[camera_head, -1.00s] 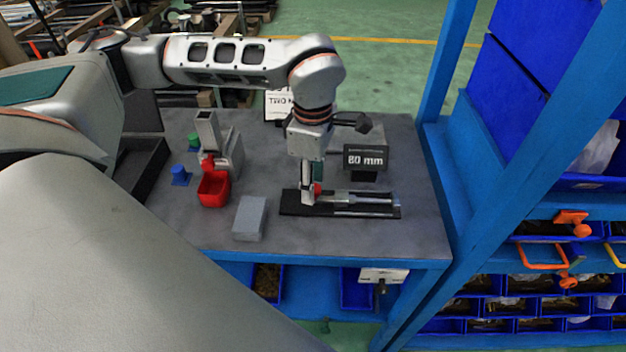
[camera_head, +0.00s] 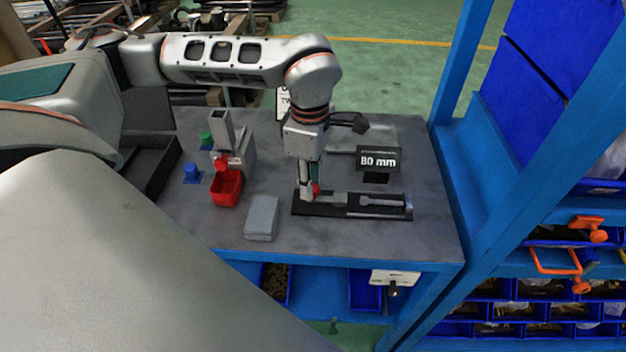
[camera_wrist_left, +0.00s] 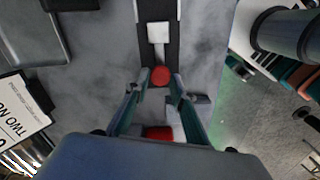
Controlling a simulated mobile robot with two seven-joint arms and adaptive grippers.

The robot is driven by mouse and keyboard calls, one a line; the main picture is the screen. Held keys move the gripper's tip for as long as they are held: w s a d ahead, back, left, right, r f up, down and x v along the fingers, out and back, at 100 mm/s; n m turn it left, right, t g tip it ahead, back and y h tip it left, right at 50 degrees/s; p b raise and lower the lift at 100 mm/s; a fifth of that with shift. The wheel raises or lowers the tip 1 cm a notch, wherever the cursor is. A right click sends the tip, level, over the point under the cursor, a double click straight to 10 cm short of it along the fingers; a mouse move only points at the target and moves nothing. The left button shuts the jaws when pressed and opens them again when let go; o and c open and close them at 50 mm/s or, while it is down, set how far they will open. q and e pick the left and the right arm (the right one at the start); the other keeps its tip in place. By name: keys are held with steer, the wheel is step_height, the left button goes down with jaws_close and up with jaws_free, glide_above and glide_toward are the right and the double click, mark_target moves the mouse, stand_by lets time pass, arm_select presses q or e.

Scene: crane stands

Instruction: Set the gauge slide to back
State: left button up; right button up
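The gauge (camera_head: 353,213) is a black base lying on the grey bench, with a silver slide (camera_head: 330,198) on it. A display reading "80 mm" (camera_head: 378,160) stands behind it. My left gripper (camera_head: 309,194) points down at the left end of the gauge. In the left wrist view, a red knob (camera_wrist_left: 160,76) sits between the fingertips, which appear closed on its two sides. The pale slide block (camera_wrist_left: 158,36) shows beyond it on the black base (camera_wrist_left: 174,18). The head view shows only a bit of red beside the fingers. My right gripper is not in view.
A grey block (camera_head: 261,217) lies left of the gauge. A red bin (camera_head: 227,189) stands under a grey fixture (camera_head: 222,130), with blue (camera_head: 192,174) and green (camera_head: 206,139) pieces nearby. A blue rack post (camera_head: 462,60) rises at the right.

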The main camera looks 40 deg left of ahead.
arm_select(q)
steer(key=shift+o, duration=0.9)
steer(key=shift+s+a, duration=0.1)
steer(key=shift+a, duration=0.05)
steer(key=shift+r, duration=0.1)
step_height(320, 180, up, 12)
